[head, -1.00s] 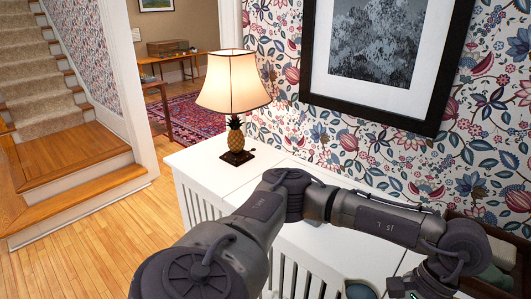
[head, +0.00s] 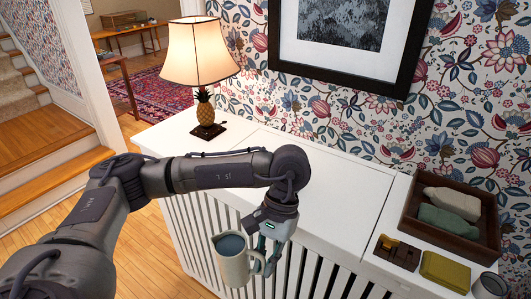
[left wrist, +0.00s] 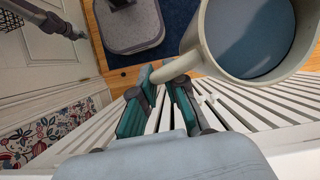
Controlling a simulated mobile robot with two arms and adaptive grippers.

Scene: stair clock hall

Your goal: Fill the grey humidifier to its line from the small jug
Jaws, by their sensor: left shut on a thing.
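My left gripper (head: 266,262) is shut on the handle of the small cream jug (head: 232,270). The jug hangs about upright in front of the white slatted cabinet's front edge. Its inside looks blue-grey; I cannot tell liquid from glaze. In the left wrist view, the jug (left wrist: 212,52) fills the upper right, and the fingers of the left gripper (left wrist: 160,100) pinch its handle. A grey round open vessel (head: 490,287) is cut off at the bottom right of the head view; I cannot tell whether it is the humidifier. My right arm's end seems to show small at the wrist view's upper left.
The white cabinet top (head: 310,190) is clear in the middle. A lit pineapple lamp (head: 206,110) stands at its left end. On the right are a wooden tray (head: 408,210) with folded cloths, a brown box (head: 397,253) and an olive block (head: 444,271). A framed picture hangs behind.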

